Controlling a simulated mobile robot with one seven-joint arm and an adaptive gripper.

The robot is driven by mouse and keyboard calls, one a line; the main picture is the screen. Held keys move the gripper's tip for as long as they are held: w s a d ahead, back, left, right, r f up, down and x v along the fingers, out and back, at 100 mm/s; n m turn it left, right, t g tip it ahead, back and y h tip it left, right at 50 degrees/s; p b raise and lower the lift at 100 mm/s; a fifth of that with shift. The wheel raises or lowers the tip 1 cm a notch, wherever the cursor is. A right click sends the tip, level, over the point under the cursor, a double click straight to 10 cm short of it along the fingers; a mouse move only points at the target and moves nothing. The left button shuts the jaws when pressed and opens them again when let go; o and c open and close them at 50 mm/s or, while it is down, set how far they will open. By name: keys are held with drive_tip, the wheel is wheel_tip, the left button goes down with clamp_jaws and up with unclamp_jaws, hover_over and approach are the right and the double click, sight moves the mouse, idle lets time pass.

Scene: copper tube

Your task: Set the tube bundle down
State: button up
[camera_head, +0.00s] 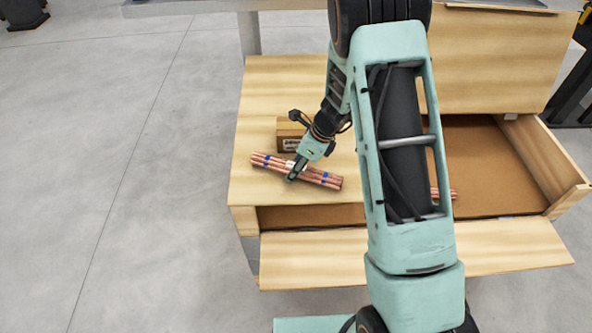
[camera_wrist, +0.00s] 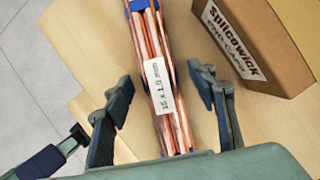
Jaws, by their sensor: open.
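The copper tube bundle (camera_head: 321,178), with blue bands and a white label, lies on the wooden tabletop near its left part. In the wrist view the bundle (camera_wrist: 150,38) runs up the picture between my fingers, its label facing the camera. My gripper (camera_head: 294,174) is over the middle of the bundle. In the wrist view my gripper (camera_wrist: 162,84) is open, with one finger on each side of the bundle and visible gaps to it. The bundle's near end is partly hidden by the gripper body.
A brown cardboard box (camera_head: 284,139) stands just behind the bundle; its printed side (camera_wrist: 235,45) is close to the right finger. An open drawer (camera_head: 500,165) at right holds more copper tubes (camera_head: 445,193), partly hidden by my arm. Bare tabletop (camera_head: 275,80) lies behind the box.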

drive_tip(key=shift+c, duration=0.3)
clamp_jaws()
drive_tip(key=shift+r, duration=0.1)
